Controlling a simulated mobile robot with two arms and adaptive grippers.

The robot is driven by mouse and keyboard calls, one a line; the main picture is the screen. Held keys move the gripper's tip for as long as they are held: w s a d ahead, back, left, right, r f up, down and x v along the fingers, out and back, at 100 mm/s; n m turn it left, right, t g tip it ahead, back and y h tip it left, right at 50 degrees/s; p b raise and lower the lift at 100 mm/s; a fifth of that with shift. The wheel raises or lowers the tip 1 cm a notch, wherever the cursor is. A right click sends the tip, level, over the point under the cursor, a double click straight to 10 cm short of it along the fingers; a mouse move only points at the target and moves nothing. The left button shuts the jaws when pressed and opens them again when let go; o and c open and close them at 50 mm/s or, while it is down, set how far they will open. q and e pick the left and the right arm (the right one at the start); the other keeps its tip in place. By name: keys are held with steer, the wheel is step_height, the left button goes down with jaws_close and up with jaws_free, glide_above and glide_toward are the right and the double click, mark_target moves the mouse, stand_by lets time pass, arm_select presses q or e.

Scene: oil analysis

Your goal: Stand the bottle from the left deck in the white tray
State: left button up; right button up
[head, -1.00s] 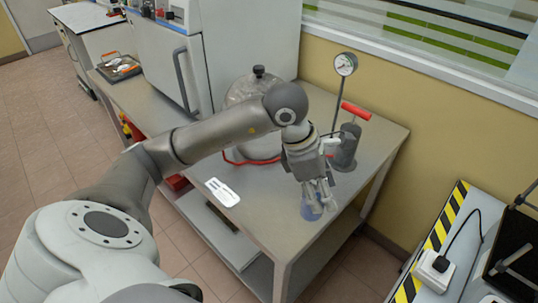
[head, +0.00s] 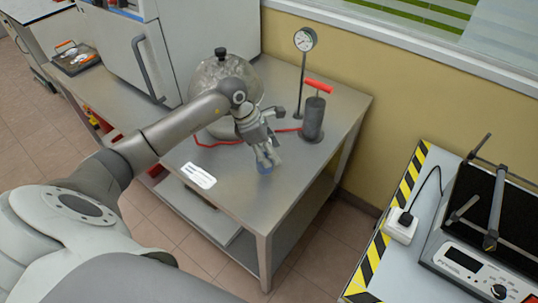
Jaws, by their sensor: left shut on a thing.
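My left gripper (head: 267,157) is shut on a small bottle (head: 265,169), which shows as a bluish, see-through shape below the fingertips. The fingers hide most of it. It is over the front part of the grey metal table (head: 262,205); I cannot tell whether its base touches the top. I see no clear white tray in this view. My right gripper is not in view.
A round metal vessel (head: 222,75), a red-handled pump (head: 314,115) and a gauge (head: 305,40) stand behind the gripper. A white card (head: 198,175) lies at the table's left edge. A striped bench at right holds a white plug box (head: 400,228) and an instrument (head: 468,268).

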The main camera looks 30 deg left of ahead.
arm_select(q)
steer(key=shift+w+a+f, duration=0.1)
steer(key=shift+a+f, duration=0.05)
steer(key=shift+f, duration=0.2)
step_height(320, 180, down, 2)
steer(key=shift+f+p, duration=0.1)
steer(key=shift+p, duration=0.85)
steer(key=shift+f, duration=0.25)
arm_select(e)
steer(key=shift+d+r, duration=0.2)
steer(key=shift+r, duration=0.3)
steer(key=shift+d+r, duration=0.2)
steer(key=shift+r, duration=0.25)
arm_select(q)
steer(key=shift+f, duration=0.1)
steer(key=shift+f, duration=0.1)
steer(key=o, duration=1.1)
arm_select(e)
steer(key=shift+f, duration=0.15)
